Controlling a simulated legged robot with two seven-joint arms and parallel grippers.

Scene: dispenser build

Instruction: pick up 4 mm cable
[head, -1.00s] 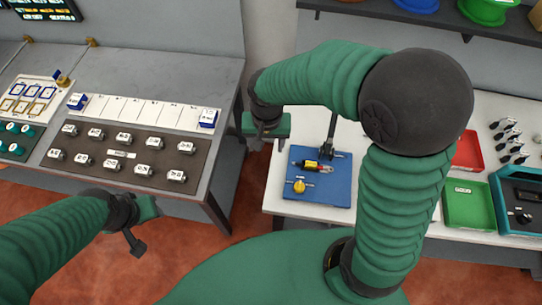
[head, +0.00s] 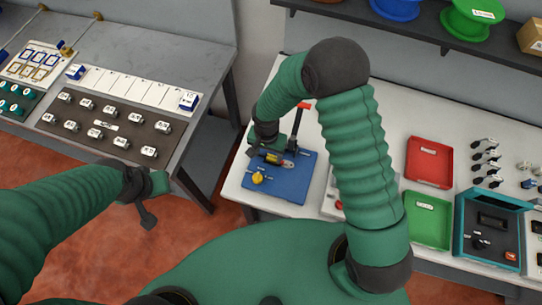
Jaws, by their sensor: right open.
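A short yellow and red piece with a metal end (head: 275,159) lies on the blue board (head: 291,187); it is the most cable-like thing in view, but no 4 mm marking is readable. My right gripper (head: 257,151) is open at the board's upper left, right beside the piece's left end and partly over it. I cannot tell whether they touch. My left gripper (head: 148,212) hangs over the floor in front of the grey bench, away from the board; its jaws are too small and dark to read.
A yellow knob (head: 258,178) and an upright lever with a red top (head: 297,118) stand on the board. To the right are a red tray (head: 429,161), a green tray (head: 427,220) and a teal meter box (head: 490,231). Spools (head: 472,17) sit on the shelf above.

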